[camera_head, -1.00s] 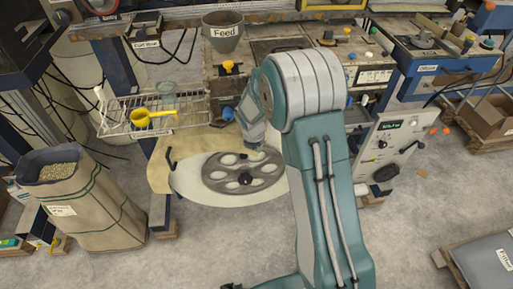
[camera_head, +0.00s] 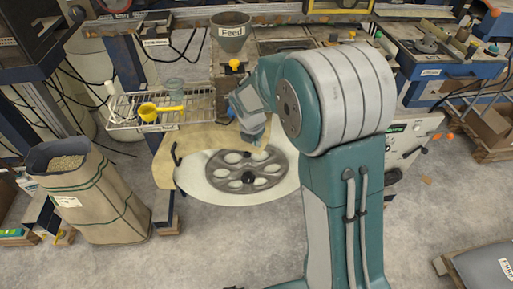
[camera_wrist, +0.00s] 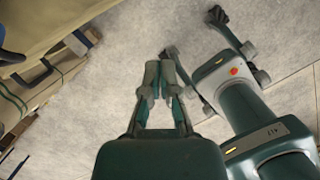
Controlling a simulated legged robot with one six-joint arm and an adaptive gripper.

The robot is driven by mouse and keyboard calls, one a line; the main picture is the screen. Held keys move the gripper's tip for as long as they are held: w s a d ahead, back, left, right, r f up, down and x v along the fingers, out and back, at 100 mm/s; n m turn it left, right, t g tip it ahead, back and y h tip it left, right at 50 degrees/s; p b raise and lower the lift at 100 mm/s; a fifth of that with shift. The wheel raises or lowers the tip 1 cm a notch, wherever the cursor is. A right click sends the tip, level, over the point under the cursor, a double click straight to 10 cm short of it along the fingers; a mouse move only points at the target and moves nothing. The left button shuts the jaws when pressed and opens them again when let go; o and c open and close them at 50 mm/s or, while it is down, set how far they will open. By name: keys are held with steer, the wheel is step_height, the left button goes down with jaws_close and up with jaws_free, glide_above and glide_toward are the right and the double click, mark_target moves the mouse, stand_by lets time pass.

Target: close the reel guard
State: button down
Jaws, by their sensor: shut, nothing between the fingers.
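The reel (camera_head: 246,171) is a grey wheel with round holes, lying over a pale disc under the machine's front. A tan panel (camera_head: 190,143) with a dark handle (camera_head: 175,154) lies at its left and behind it; it appears to be the reel guard. My gripper hangs over the back edge of the reel in the head view, its fingers hard to make out. In the wrist view my gripper (camera_wrist: 160,75) is shut and empty, fingertips together, with grey floor behind. A tan surface shows at upper left there.
A wire shelf (camera_head: 125,110) with a yellow scoop (camera_head: 160,111) stands left of the machine, behind the panel. A large sack (camera_head: 95,200) stands on the floor at left. A feed hopper (camera_head: 232,30) is above. Floor in front of the reel is clear.

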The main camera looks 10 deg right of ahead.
steer(key=w+d+f+t+y, duration=0.25)
steer(key=d+f+t, duration=0.45)
steer(key=f, duration=0.5)
steer(key=s+d+r+m+t+y, duration=0.1)
steer(key=s+r+m+t+y, duration=0.35)
steer(key=s+t+y, duration=0.5)
steer(key=w+a+g+h, duration=0.2)
steer(key=w+a, duration=0.1)
steer(key=w, duration=0.8)
steer(key=shift+w+f+g, duration=0.15)
steer(key=shift+f+g, duration=0.2)
steer(key=shift+f, duration=0.05)
